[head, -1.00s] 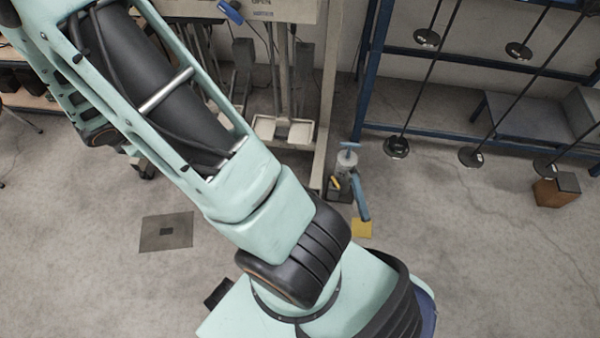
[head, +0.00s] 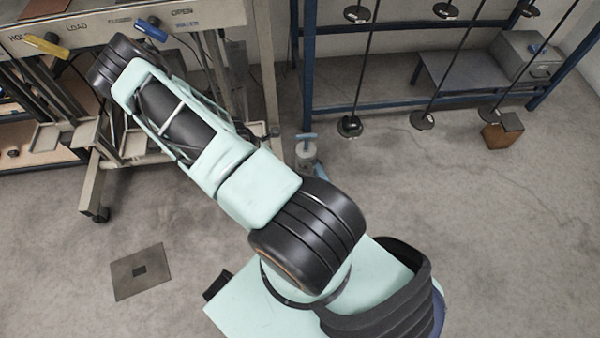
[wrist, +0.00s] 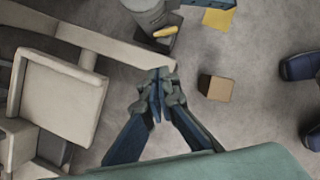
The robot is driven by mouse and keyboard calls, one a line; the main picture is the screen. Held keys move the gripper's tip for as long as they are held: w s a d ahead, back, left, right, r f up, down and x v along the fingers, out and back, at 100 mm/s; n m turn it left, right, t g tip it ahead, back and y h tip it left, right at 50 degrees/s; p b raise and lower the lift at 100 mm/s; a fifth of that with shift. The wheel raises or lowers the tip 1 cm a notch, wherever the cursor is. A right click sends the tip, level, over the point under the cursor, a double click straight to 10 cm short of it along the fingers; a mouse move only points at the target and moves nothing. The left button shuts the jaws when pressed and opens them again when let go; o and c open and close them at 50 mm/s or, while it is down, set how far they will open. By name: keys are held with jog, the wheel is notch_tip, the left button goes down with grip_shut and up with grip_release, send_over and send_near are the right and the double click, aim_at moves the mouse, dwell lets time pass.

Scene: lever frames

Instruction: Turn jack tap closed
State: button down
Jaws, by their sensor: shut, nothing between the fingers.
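The jack (head: 306,152) stands on the floor beside the bench leg in the head view, mostly hidden behind my arm; its blue top shows. In the wrist view a grey cylinder (wrist: 143,8), seemingly the jack's body, is cut off by the top edge. A yellow lever (wrist: 168,32), seemingly the tap, sticks out beside it over a dark base. My gripper (wrist: 158,82) is shut and empty, below the lever in the picture and apart from it. The gripper is not visible in the head view.
A bench (head: 130,38) with labelled levers stands at upper left. A blue rack (head: 308,75) with hanging rods stands at the right. The wrist view shows a beige tray (wrist: 60,92), a beige bar (wrist: 120,48), a small brown block (wrist: 216,88) and a yellow plate (wrist: 218,18).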

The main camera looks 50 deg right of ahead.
jog(key=b+x, duration=0.7)
jog(key=x, duration=1.3)
jog(key=shift+b, duration=0.3)
